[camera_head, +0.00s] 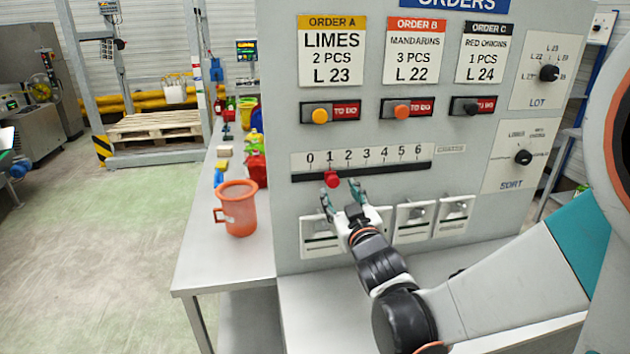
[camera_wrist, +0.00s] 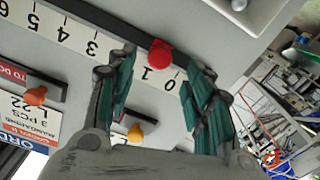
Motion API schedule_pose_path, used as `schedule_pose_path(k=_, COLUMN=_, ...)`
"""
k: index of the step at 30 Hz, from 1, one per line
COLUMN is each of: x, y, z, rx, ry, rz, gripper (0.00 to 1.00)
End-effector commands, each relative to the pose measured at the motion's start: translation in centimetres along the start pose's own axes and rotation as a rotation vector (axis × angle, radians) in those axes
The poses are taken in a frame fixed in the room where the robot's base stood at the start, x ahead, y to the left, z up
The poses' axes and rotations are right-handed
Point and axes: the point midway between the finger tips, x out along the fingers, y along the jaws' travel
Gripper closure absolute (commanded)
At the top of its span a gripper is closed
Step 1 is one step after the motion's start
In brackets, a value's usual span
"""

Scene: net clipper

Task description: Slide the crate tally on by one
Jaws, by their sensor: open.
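The crate tally is a slider with a red knob (camera_head: 332,179) on a dark horizontal slot, under a white scale (camera_head: 375,157) marked 0 to 6. The knob sits at about the 1 mark. In the wrist view the red knob (camera_wrist: 159,53) shows between my two teal fingertips, with gaps on both sides. My gripper (camera_head: 341,190) is open and empty, just below and in front of the slot in the head view. My gripper (camera_wrist: 161,62) also shows open in the wrist view. Whether any fingertip touches the panel is hard to tell.
Order sliders with yellow (camera_head: 320,116), orange (camera_head: 401,112) and black (camera_head: 471,108) knobs sit above. LOT (camera_head: 549,73) and SORT (camera_head: 523,157) dials are at right. White-framed units (camera_head: 413,221) lie below. An orange mug (camera_head: 238,208) stands on the side table at left.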

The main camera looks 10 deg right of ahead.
Motion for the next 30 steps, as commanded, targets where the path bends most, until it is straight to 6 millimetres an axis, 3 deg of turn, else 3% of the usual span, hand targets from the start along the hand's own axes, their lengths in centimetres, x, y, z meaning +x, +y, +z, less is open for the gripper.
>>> schedule_pose_path(k=6, x=4.2, y=0.0, z=0.1, rx=0.000, ry=-0.001, rz=0.000, gripper=0.53)
schedule_pose_path(k=12, x=6.8, y=0.0, z=0.1, rx=0.000, ry=-0.001, rz=0.000, gripper=0.53)
schedule_pose_path(k=25, x=7.7, y=0.0, z=0.0, rx=0.001, ry=-0.001, rz=0.000, gripper=0.53)
schedule_pose_path(k=30, x=7.7, y=0.0, z=0.0, rx=0.001, ry=-0.001, rz=0.000, gripper=0.89)
